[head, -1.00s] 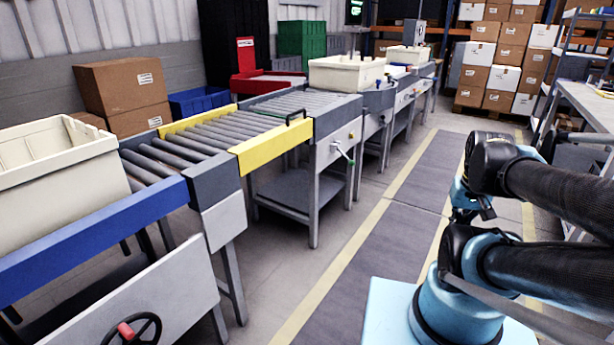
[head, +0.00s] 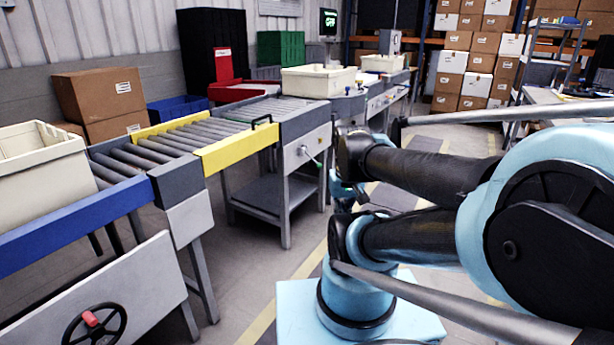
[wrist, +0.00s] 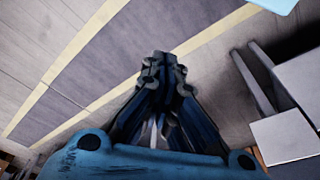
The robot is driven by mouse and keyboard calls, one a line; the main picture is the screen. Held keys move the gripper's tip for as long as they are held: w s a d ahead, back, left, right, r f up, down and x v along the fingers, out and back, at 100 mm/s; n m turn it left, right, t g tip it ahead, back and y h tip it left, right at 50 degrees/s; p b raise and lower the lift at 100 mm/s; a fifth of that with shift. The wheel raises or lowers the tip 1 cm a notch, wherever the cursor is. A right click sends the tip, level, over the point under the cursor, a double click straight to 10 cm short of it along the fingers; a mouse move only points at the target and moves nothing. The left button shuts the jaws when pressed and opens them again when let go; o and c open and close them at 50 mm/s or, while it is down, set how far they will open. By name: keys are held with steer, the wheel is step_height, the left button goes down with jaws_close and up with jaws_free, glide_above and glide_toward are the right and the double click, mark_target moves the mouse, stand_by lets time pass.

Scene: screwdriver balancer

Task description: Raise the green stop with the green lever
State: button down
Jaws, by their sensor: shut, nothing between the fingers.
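A small lever with a green tip (head: 318,164) sticks out from the front of the grey roller section, at a pale hub on its side panel. I cannot make out a green stop for certain in these views. My gripper (wrist: 163,62) is in the wrist view with its dark fingers together and nothing between them. Below it is floor, and no lever shows in that view. In the head view my arm largely hides the gripper, to the right of the lever and apart from it.
A yellow hinged section (head: 235,150) with a dark handle joins the conveyor left of the lever. A cream tote (head: 318,82) stands beyond it; another cream tote (head: 45,165) sits at left. A red-handled wheel (head: 95,322) is at lower left. Floor in front is open.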

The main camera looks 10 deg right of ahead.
steer(key=w+d+r+n+t+h, duration=0.1)
steer(key=w+d+r+n, duration=0.15)
steer(key=w, duration=0.45)
steer(key=w+d+r+n+h, duration=0.1)
steer(key=w+r, duration=0.2)
steer(key=w, duration=0.4)
steer(key=w+d+r+n+t+h, duration=0.1)
steer(key=w+d+r+h, duration=0.1)
steer(key=w, duration=0.5)
steer(key=w+f+n+t+h, duration=0.25)
steer(key=w+n, duration=0.25)
steer(key=w, duration=1.8)
steer(key=w+a+f+n+t+h, duration=0.1)
steer(key=w+a+f+n+t, duration=0.15)
steer(key=w+f, duration=0.5)
steer(key=w+a+f+n+t+h, duration=0.1)
steer(key=w+f+n, duration=0.3)
steer(key=w, duration=0.6)
steer(key=w+a+f+n+t, duration=0.2)
steer(key=a+f+n, duration=0.1)
steer(key=f, duration=0.6)
steer(key=w+a+f+n+t, duration=0.1)
steer(key=w+a+f+n, duration=0.2)
steer(key=f, duration=0.6)
steer(key=shift+w+a+t, duration=0.15)
steer(key=shift+w+t, duration=0.15)
steer(key=shift+t, duration=0.1)
